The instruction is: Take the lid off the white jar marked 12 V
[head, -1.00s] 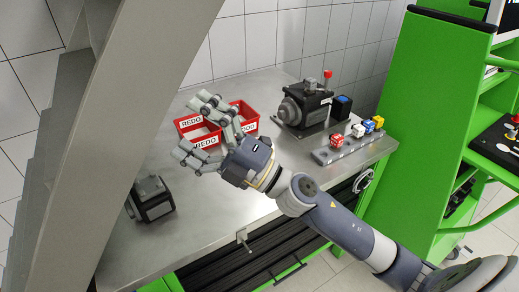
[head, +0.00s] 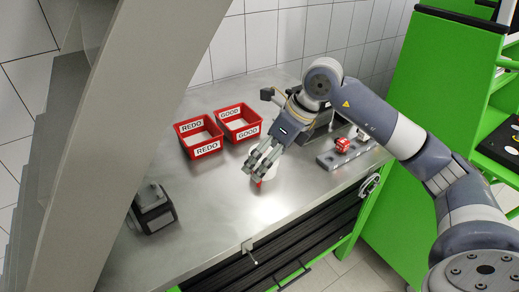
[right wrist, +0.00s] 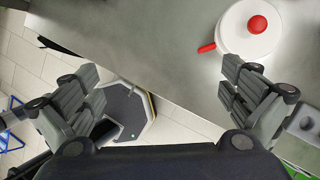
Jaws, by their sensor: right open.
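A round white jar (right wrist: 237,44) with a white lid (right wrist: 285,28) and a red knob (right wrist: 258,24) shows from above in the right wrist view. A red tab sticks out at its left. No 12 V mark is legible. In the head view my right gripper (head: 253,170) hides most of a small white and red thing on the bench, probably this jar. My right gripper, also in the right wrist view (right wrist: 160,85), is open and empty. The jar lies beyond its right finger, not between the fingers. My left gripper is not in view.
Red REDO (head: 207,151) and GOOD (head: 249,135) bins stand left of my right gripper on the steel bench (head: 215,215). A dark motor-like block (head: 153,208) is at the left. A grey rail with a red cube (head: 343,145) is at the right. The front middle is clear.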

